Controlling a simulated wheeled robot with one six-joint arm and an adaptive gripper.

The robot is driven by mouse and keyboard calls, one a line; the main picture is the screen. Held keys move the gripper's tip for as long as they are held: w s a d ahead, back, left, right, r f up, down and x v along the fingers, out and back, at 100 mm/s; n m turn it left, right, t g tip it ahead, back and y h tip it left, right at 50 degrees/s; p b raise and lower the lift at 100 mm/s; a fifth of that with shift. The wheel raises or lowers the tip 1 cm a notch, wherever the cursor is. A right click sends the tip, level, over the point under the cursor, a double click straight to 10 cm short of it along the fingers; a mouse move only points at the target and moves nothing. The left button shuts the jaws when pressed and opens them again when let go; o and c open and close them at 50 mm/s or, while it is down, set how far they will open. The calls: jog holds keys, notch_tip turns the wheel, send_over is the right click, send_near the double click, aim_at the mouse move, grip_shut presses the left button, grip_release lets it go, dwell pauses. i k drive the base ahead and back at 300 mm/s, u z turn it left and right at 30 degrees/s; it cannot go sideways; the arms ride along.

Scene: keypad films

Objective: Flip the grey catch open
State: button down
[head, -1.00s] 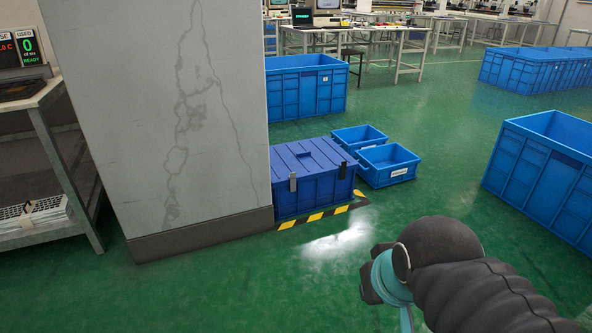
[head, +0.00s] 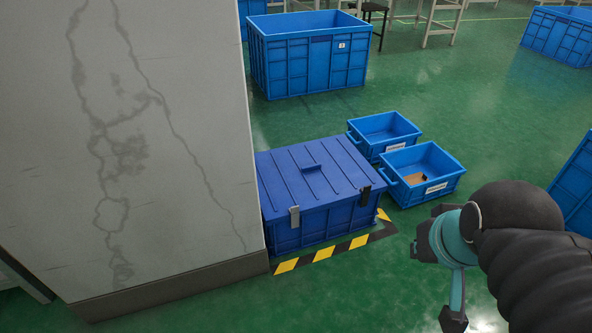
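A dark blue lidded box (head: 318,176) stands on the floor beside the cracked grey pillar, its lid down. On its front face, the light grey catch (head: 294,216) sits near the left end, upright across the lid edge. A black catch (head: 365,196) sits near the right end of the same face. My gripper (head: 432,246) is at the lower right, seen from behind with teal and black parts, apart from the box. Its fingers cannot be made out, so I cannot tell whether it is open or shut.
Yellow-black floor tape (head: 336,250) edges the box front. Two small open blue bins (head: 446,186) stand right of it, the nearer holding a brown item. The pillar (head: 150,150) blocks the left. A large blue crate (head: 308,66) stands behind. Green floor in front is clear.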

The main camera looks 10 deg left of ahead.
aim_at(294, 211)
jog(key=u, duration=0.2)
jog(key=i, duration=0.9)
jog(key=u, duration=0.15)
